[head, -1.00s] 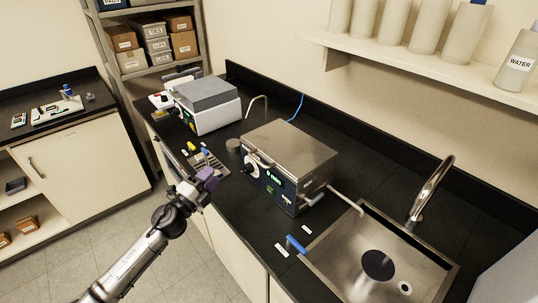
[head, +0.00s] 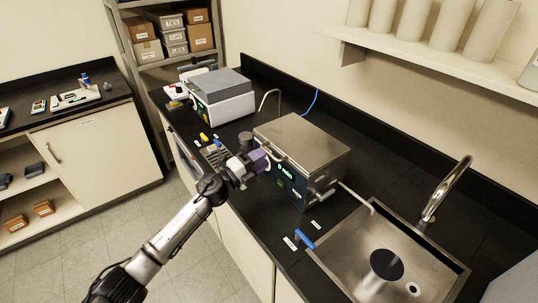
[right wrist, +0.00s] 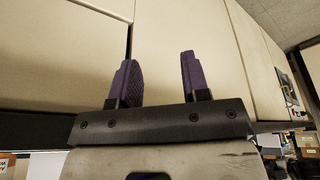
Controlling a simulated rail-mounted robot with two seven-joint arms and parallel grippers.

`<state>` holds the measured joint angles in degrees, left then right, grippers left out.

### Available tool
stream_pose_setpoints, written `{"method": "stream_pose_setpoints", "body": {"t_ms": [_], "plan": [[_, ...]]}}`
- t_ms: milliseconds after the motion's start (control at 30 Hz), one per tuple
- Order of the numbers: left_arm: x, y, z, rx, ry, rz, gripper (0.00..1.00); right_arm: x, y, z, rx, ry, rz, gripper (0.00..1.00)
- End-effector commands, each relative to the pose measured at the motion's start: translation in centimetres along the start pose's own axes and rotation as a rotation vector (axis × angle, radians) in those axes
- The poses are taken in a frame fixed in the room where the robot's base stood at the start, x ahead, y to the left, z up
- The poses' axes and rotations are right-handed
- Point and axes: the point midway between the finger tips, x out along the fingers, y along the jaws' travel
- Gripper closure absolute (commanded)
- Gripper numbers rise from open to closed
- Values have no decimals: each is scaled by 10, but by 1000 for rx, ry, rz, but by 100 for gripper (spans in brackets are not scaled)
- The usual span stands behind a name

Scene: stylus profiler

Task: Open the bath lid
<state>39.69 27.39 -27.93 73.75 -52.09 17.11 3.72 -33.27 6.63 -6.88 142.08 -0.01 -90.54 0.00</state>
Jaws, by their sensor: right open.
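The bath (head: 288,184) is a steel box with a dark front panel and green display, standing on the black bench. Its flat steel lid (head: 303,140) is down. My left gripper (head: 266,159) is at the front left corner of the bath, close to the lid's front edge and a pale curved part there. Its fingertips are small and partly hidden, so I cannot tell whether they are open or touching anything. My right gripper (right wrist: 157,75) shows in the right wrist view with its purple fingers apart and nothing between them, facing cream cabinet doors.
A sink (head: 385,265) with a curved tap (head: 450,187) is right of the bath. A blue-handled item (head: 301,241) lies by the sink's left edge. A white and grey instrument (head: 220,98) stands behind left. A shelf (head: 440,62) with pale cylinders hangs above.

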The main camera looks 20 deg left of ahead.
Motion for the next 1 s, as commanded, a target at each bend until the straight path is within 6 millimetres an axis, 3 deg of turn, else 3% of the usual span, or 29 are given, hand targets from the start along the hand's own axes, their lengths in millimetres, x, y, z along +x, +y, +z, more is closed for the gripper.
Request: {"method": "stream_pose_setpoints", "body": {"t_ms": [300, 700, 1000], "plan": [[31, 0, 0, 0, -1, -1, 64, 5, 0, 1, 1, 1, -1, 57], [35, 0, 0, 0, 0, 0, 64, 6, 2, 2, -7, 0, 6, 57], [35, 0, 0, 0, -1, 0, 90, 6, 2, 2, -9, 0, 7, 57]]}}
